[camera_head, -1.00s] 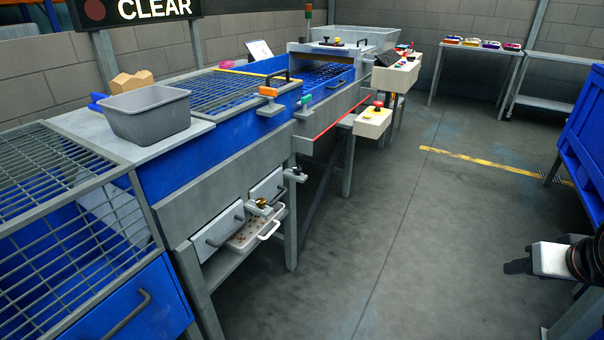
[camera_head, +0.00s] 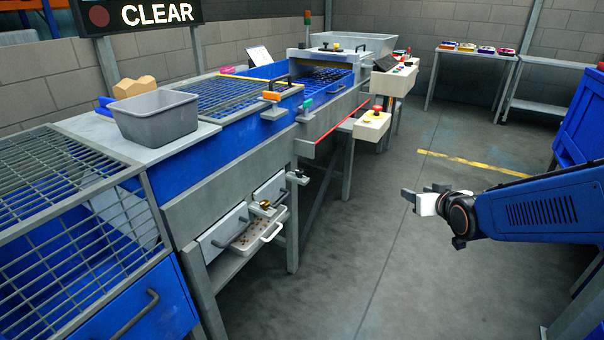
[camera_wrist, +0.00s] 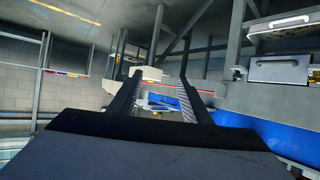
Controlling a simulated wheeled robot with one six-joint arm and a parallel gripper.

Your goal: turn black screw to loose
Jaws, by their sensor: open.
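My gripper (camera_head: 422,192) is in the right half of the head view, out over the open floor and well apart from the machine. In the wrist view its two dark fingers (camera_wrist: 159,80) stand apart with nothing between them. Small dark knobs (camera_head: 335,47) sit on the hood at the far end of the machine. A small clamp (camera_head: 297,177) with a dark end is on the frame near a leg, and a brass knob (camera_head: 265,204) is above a pulled-out tray (camera_head: 258,238). I cannot tell which dark part is the black screw.
A grey bin (camera_head: 156,118) stands on the machine's near end. A control box (camera_head: 371,126) with a red button juts out from its side. A blue crate (camera_head: 582,125) is at the right. The floor (camera_head: 350,250) between is clear.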

